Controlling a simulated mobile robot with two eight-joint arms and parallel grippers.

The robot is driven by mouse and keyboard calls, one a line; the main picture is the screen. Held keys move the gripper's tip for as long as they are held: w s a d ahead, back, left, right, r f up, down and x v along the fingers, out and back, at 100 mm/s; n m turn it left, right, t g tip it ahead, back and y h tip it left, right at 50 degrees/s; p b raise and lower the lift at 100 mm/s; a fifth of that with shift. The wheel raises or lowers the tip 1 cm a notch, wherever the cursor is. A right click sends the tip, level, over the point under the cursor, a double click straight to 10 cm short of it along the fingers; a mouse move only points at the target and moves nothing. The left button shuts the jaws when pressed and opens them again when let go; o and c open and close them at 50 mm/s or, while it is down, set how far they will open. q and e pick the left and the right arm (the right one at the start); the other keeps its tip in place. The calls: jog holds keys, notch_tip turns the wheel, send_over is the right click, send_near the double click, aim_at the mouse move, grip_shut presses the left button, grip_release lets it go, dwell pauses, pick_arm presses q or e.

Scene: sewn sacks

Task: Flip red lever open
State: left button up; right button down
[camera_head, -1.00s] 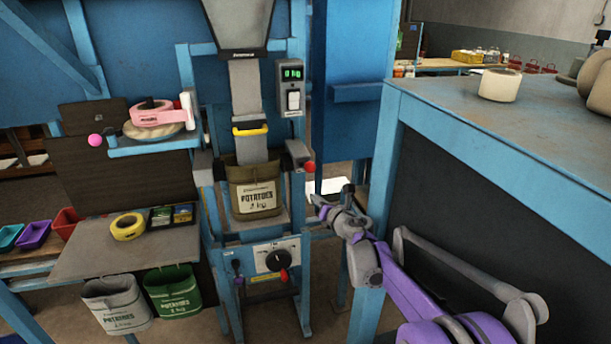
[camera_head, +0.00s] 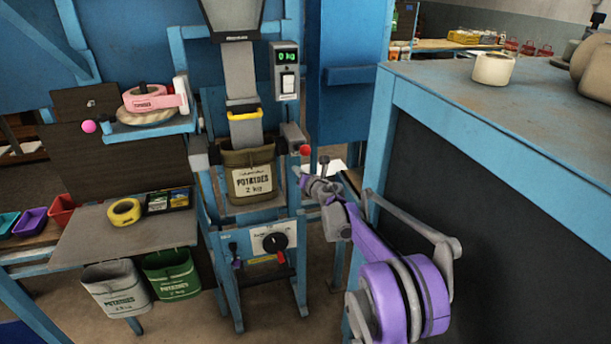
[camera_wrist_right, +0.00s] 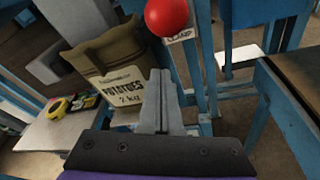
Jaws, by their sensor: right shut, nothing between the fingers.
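The red lever ends in a round red knob (camera_head: 305,150) at the right side of the sack clamp on the blue filling stand. The knob also shows large at the top of the right wrist view (camera_wrist_right: 167,14), in front of a partly hidden label. My right gripper (camera_head: 299,173) is just below the knob, with no contact visible. Its fingers (camera_wrist_right: 160,88) are shut and empty, pointing toward the stand beside the sack. An olive potato sack (camera_head: 252,178) hangs open under the spout. My left gripper is out of view.
A weight display (camera_head: 286,72) reads 0 kg above the clamp. A dial (camera_head: 274,243) with a red pointer sits below the sack. A blue-framed table (camera_head: 440,90) stands close on the right of my arm. A side shelf (camera_head: 110,236) holds yellow tape.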

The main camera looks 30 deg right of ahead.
aim_at(303, 152)
jog(key=shift+s+d+r+p, duration=0.15)
jog(key=shift+d+r, duration=0.1)
jog(key=shift+r, duration=0.35)
jog(key=shift+s+d+r+p, duration=0.1)
jog(key=shift+d+r+p, duration=0.15)
jog(key=shift+r, duration=0.35)
jog(key=shift+s+d+r+p, duration=0.1)
jog(key=shift+d+r, duration=0.2)
jog(key=shift+r, duration=0.3)
jog(key=shift+r, duration=0.5)
jog(key=shift+w+r, duration=0.2)
jog(key=shift+r, duration=0.75)
jog(key=shift+w+d+r, duration=0.1)
jog(key=shift+w+r, duration=0.2)
jog(key=shift+r, duration=0.25)
jog(key=shift+w+d+r, duration=0.1)
jog(key=shift+w+r, duration=0.15)
jog(key=shift+r, duration=0.3)
jog(key=shift+w+d+r, duration=0.15)
jog(key=shift+w+r, duration=0.55)
jog(key=shift+r, duration=0.2)
jog(key=shift+g, duration=0.7)
jog(key=w+r, duration=0.1)
jog(key=w+d+r, duration=0.1)
jog(key=w+r, duration=0.1)
jog(key=shift+w+r+p, duration=0.2)
jog(key=shift+r+p, duration=0.05)
jog(key=shift+p, duration=0.1)
